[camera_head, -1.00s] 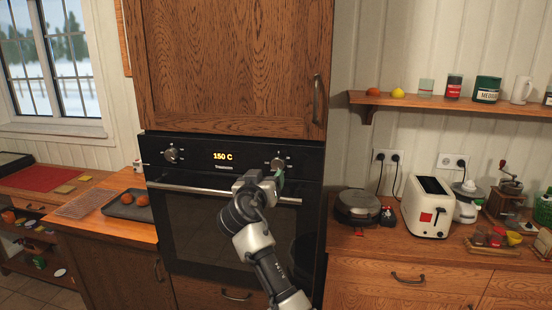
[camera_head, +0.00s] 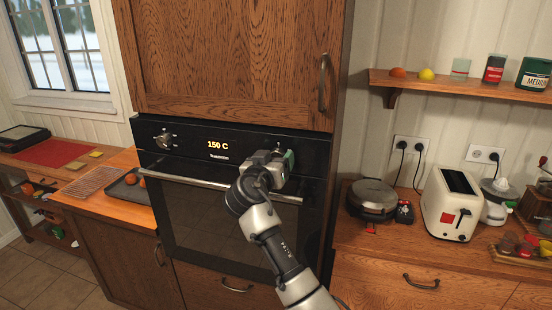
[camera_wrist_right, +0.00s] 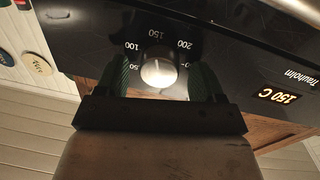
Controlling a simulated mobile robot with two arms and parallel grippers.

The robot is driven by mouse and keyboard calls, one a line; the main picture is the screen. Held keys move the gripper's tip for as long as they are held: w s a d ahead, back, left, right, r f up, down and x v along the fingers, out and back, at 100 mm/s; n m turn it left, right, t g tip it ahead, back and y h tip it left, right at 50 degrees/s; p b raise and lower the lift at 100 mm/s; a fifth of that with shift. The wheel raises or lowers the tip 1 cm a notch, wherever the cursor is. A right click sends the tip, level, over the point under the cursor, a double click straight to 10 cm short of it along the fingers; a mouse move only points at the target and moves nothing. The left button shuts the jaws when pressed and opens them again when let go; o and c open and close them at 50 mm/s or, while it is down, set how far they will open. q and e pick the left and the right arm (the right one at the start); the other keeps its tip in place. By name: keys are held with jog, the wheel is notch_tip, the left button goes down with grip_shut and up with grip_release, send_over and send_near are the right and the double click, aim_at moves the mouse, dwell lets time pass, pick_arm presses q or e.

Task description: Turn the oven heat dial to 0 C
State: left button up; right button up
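The oven's black control panel (camera_head: 200,145) has an orange display (camera_head: 218,144) reading 150 C. The round silver heat dial (camera_wrist_right: 158,72) shows in the right wrist view, with numbers around it and 150 at the top of its scale. In the head view this dial is hidden behind my right gripper (camera_head: 287,160). In the right wrist view my right gripper (camera_wrist_right: 160,82) is open, with one green finger on each side of the dial and visible gaps between. My left gripper is not in view.
A second dial (camera_head: 163,141) sits left of the display. The oven handle bar (camera_head: 210,183) runs below the panel. A wooden cupboard (camera_head: 225,55) is above. A waffle iron (camera_head: 373,198) and toaster (camera_head: 451,203) stand on the right counter.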

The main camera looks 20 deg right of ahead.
jog(key=c, duration=0.9)
